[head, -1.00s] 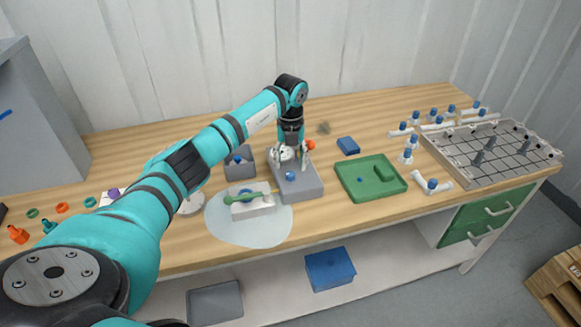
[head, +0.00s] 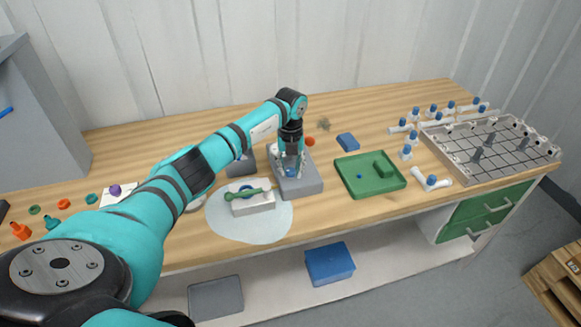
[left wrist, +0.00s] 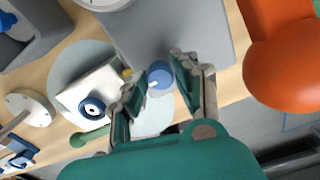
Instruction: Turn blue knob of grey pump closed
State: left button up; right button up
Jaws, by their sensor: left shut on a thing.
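The grey pump (head: 309,187) stands on the workbench near the middle of the head view. Its grey top fills the upper middle of the left wrist view (left wrist: 165,25). The blue knob (left wrist: 160,77) shows between my left fingers there. My left gripper (head: 290,172) points down over the pump. In the left wrist view its two fingers (left wrist: 167,72) are on either side of the knob, shut on it. In the head view the fingers largely hide the knob. I cannot read the knob's angle. My right gripper is in neither view.
Left of the pump, a white block (head: 262,206) with a green-handled tool lies on a pale round mat (head: 235,232). An orange object (head: 310,142) is just behind the gripper. A green tray (head: 350,186) stands to the right, with bare wood between.

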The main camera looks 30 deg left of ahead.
pick_arm(q)
grip_shut()
jog(key=m+b, duration=0.2)
jog(key=m, duration=0.1)
jog(key=shift+b, duration=0.3)
jog(key=m+b, duration=0.2)
jog(key=m, duration=0.3)
jog(key=shift+w, duration=0.1)
jog(key=m+b, duration=0.2)
jog(key=m, duration=0.3)
jog(key=shift+b, duration=0.3)
jog(key=shift+r+m+b, duration=0.1)
jog(key=shift+m+b, duration=0.5)
jog(key=shift+m, duration=1.8)
